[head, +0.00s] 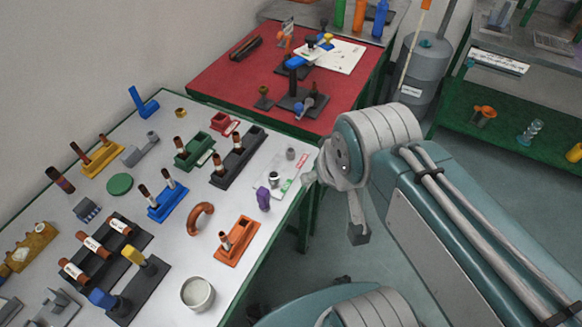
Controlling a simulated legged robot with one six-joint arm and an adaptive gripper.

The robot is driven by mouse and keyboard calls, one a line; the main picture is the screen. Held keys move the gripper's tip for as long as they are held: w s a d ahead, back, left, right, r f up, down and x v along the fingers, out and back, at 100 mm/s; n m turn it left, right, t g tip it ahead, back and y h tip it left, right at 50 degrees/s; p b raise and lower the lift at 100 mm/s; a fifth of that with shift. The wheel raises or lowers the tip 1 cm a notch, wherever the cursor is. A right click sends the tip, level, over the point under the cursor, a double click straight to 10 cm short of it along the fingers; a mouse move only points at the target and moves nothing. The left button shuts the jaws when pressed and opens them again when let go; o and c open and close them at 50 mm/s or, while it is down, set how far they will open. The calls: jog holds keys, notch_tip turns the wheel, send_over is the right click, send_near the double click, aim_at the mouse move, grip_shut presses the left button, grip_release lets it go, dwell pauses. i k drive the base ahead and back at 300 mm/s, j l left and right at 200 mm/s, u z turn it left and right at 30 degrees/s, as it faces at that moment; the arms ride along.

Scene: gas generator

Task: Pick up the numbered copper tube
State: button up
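Several copper tubes with white labels lie on a black rack (77,262) at the lower left of the white table. The labelled tubes show at the front (74,271), in the middle (94,246) and at the back (120,226) of this rack. The numbers are too small to read. Other copper tubes stand upright in blue, green, black, yellow and orange holders. My gripper (357,228) seems to be the grey part at the end of my arm, right of the table's edge and well away from the labelled tubes. Its fingers are mostly hidden, and I see nothing held.
A white round dish (197,293), an orange holder (237,242) and a copper ring (201,218) stand between my arm and the rack. A red table (230,85) with tools is behind. Grey floor (300,265) lies beside the white table.

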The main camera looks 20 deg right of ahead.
aim_at(217, 162)
jog(key=i+l+u, duration=0.1)
jog(key=u, duration=0.35)
jog(key=i+l+u, duration=0.2)
jog(key=u, duration=0.25)
